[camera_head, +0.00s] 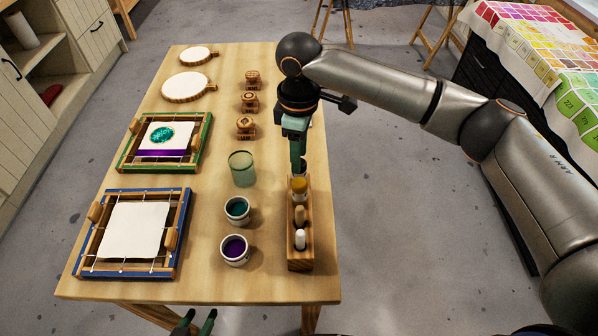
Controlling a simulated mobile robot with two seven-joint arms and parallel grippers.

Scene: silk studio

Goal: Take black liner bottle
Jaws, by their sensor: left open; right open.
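A narrow wooden rack (289,257) stands along the table's right side with a row of small bottles in it. My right gripper (298,160) reaches down from above onto the rack's far end, its jaws open. A dark item there, probably the black liner bottle, is mostly hidden by the fingers; I cannot tell whether they touch it. Nearer in the rack are a yellow-topped bottle (299,187), a wooden-coloured one (300,215) and a white-tipped one (300,240). My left gripper (199,320) is open and empty at the bottom edge, in front of the table.
On the wooden table (200,285) are a green glass (242,168), a teal paint cup (237,210), a purple paint cup (235,249), carved stamps (246,128), a green frame (203,150) and a blue frame (180,225). The floor right of the table is clear.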

